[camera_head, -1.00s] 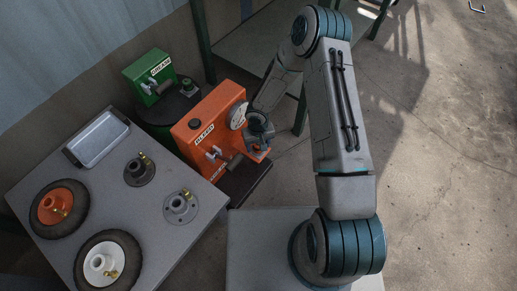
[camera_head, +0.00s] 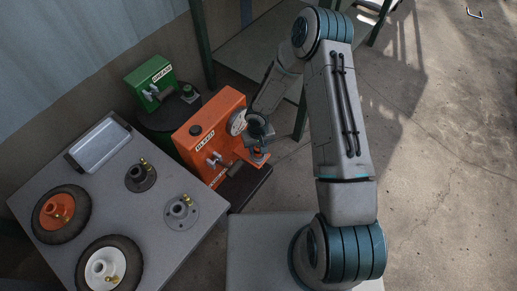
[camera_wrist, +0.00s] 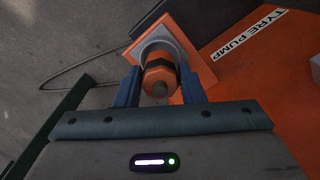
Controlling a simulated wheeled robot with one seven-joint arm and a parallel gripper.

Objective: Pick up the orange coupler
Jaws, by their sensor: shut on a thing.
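The orange pump (camera_head: 215,125) carries a gauge and a lever, with a green machine (camera_head: 150,80) behind it. The grey table (camera_head: 125,205) at left holds two wheels, two hubs and a metal tray (camera_head: 98,146). A thin hose or cable (camera_wrist: 75,80) runs left in the wrist view. Open floor lies right.

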